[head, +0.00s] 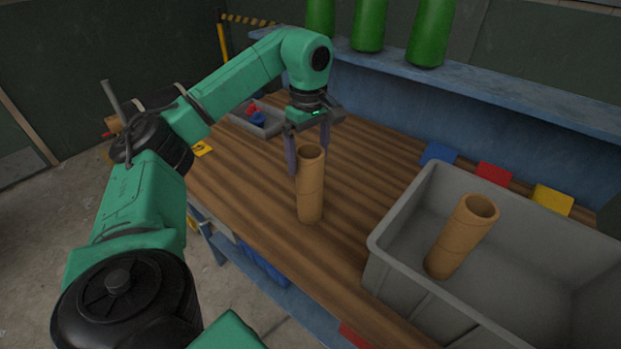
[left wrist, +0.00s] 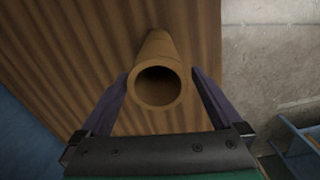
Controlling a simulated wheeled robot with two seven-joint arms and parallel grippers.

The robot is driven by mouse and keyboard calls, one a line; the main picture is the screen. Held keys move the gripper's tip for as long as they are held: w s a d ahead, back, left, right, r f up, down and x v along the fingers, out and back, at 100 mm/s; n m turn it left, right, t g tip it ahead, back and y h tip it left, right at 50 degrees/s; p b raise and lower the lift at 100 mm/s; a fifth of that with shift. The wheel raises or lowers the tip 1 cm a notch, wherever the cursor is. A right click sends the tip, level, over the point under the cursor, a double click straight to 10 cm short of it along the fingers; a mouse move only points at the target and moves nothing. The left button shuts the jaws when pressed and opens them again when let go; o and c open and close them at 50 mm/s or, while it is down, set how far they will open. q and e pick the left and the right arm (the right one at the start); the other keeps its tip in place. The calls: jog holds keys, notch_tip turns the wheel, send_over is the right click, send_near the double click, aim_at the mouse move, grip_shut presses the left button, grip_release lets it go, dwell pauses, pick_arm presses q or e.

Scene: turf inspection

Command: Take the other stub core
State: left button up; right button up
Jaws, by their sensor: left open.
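One tan stub core (head: 311,186), a hollow tube, stands upright on the wooden bench top (head: 248,184). My left gripper (head: 307,152) is open above it, its fingers pointing down around the tube's top end. In the left wrist view the tube's open mouth (left wrist: 158,87) lies between the two spread fingers (left wrist: 158,82), with a gap on each side. Another tan stub core (head: 462,236) leans inside the grey bin (head: 400,214) at the right. My right gripper is not in view.
A small grey tray (head: 272,131) with red and blue pieces sits at the bench's far left. Blue (head: 438,154), red (head: 494,174) and yellow (head: 552,199) squares lie behind the bin. Green cylinders (head: 369,25) stand on the blue shelf (head: 480,92).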

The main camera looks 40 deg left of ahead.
aim_at(310, 187)
pick_arm(q)
notch_tip(310, 187, down, 5)
jog(key=shift+w+f+p, duration=0.1)
jog(key=shift+p, duration=0.4)
jog(key=c, duration=1.5)
grip_shut()
jog(key=shift+r, duration=0.2)
